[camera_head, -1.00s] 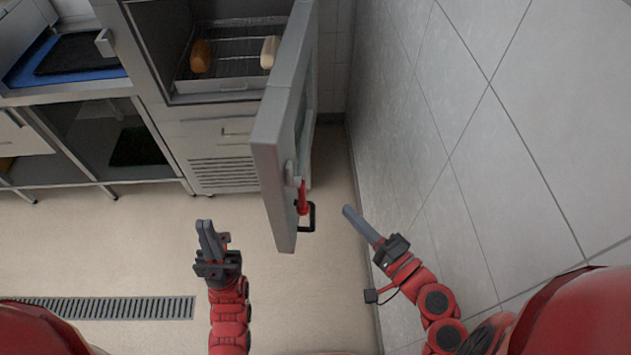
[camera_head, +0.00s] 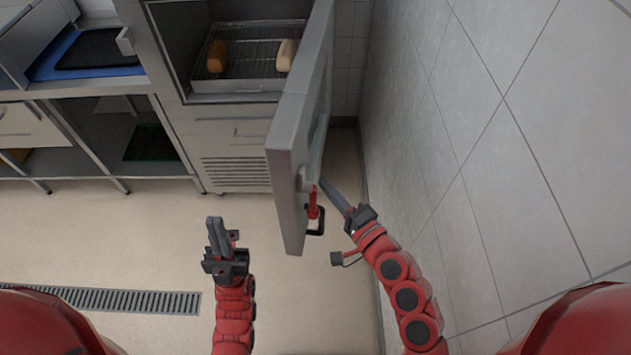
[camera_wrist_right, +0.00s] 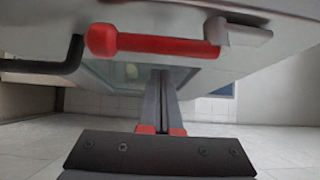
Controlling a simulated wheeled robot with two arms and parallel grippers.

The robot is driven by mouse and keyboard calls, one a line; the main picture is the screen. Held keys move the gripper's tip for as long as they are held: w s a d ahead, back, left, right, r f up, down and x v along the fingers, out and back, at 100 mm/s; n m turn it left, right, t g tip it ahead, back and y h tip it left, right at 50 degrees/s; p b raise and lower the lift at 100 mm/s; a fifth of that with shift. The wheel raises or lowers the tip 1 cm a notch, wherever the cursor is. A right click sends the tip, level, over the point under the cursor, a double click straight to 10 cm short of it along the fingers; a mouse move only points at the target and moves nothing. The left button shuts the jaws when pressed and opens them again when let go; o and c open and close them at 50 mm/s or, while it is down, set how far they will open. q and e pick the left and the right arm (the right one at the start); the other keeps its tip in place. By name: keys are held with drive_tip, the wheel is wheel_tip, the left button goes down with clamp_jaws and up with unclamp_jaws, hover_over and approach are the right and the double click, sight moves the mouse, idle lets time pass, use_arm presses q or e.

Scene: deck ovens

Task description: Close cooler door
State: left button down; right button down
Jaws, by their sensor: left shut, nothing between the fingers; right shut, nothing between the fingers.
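The grey cooler door (camera_head: 291,150) stands wide open, swung out from the cooler (camera_head: 226,140) toward me. Its red handle (camera_head: 313,203) sits on the right-hand face, with a black bracket below it. In the right wrist view the red handle (camera_wrist_right: 150,43) crosses the top of the picture. My right gripper (camera_head: 324,186) is shut and empty. Its fingertips are at the right side of the door, close to the handle; I cannot tell whether they touch. It also shows in the right wrist view (camera_wrist_right: 161,78). My left gripper (camera_head: 215,222) is shut and empty, left of the door.
A tiled wall (camera_head: 480,130) runs along the right, leaving a narrow gap beside the door. Two loaves (camera_head: 217,56) lie on a rack inside the cooler. A counter (camera_head: 90,90) stands at the left. The floor in front is clear, with a drain grate (camera_head: 110,300).

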sight(314, 188)
drive_tip(key=a, duration=0.1)
drive_tip(key=a+p, duration=0.1)
drive_tip(key=a, duration=0.1)
drive_tip(key=shift+w, duration=0.2)
drive_tip(key=shift+p, duration=0.3)
